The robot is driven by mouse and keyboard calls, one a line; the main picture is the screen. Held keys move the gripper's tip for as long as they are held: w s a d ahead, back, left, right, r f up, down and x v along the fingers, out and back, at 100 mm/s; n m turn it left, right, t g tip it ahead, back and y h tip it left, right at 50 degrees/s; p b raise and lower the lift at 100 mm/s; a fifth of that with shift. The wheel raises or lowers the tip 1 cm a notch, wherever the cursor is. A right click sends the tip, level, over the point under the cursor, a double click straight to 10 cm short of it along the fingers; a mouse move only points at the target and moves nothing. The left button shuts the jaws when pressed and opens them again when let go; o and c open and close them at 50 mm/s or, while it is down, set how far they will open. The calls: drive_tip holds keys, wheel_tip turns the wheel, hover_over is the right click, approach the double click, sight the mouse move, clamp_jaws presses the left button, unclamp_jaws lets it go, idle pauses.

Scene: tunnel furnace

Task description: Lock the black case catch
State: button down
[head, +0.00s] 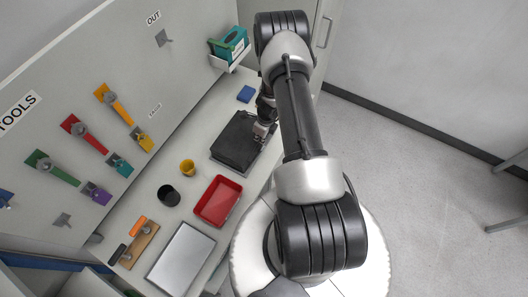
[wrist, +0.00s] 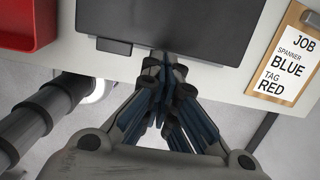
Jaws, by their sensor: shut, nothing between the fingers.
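The black case (head: 236,143) lies on the bench with its lid down; it also fills the top of the wrist view (wrist: 170,22). A small dark catch (wrist: 114,46) shows on its near edge, left of my gripper. Whether it is locked, I cannot tell. My gripper (wrist: 165,62) is shut and empty, its fingertips at the case's near edge. The fingers hide the part of the edge behind them, and I cannot tell whether they touch it. In the head view my gripper (head: 262,131) is at the case's right side, partly hidden by my arm.
A red tray (head: 218,201), a yellow cup (head: 187,168), a black cup (head: 168,195) and a grey tray (head: 181,260) stand on the bench. A blue block (head: 245,94) lies beyond the case. A job clipboard (wrist: 287,67) is right of the case. Tools hang on the wall panel.

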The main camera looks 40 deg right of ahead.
sight(263, 148)
idle(0.3)
drive_tip(key=shift+s+d+f+b, duration=0.25)
drive_tip(key=shift+s+f+b, duration=0.35)
drive_tip(key=shift+f+b, duration=0.95)
drive_tip(key=shift+s+d+f+b, duration=0.25)
drive_tip(key=shift+s+f+b, duration=0.4)
drive_tip(key=shift+b, duration=1.75)
drive_tip(key=shift+s+d+f+b, duration=0.25)
drive_tip(key=shift+s+f+b, duration=0.3)
drive_tip(key=shift+f+b, duration=1)
drive_tip(key=shift+r+b, duration=0.3)
drive_tip(key=shift+r, duration=0.15)
drive_tip(key=shift+w+a+r+p, duration=0.1)
drive_tip(key=shift+w+a+p, duration=0.1)
drive_tip(key=shift+w+p, duration=0.4)
drive_tip(key=shift+w+a+p, duration=0.15)
drive_tip(key=shift+w+p, duration=0.2)
drive_tip(key=shift+p, duration=0.4)
drive_tip(key=shift+w+a+p, duration=0.15)
drive_tip(key=shift+w+p, duration=0.15)
drive_tip(key=shift+p, duration=0.2)
drive_tip(key=shift+w+r+p, duration=0.1)
drive_tip(key=shift+w+p, duration=0.1)
drive_tip(key=shift+p, duration=0.3)
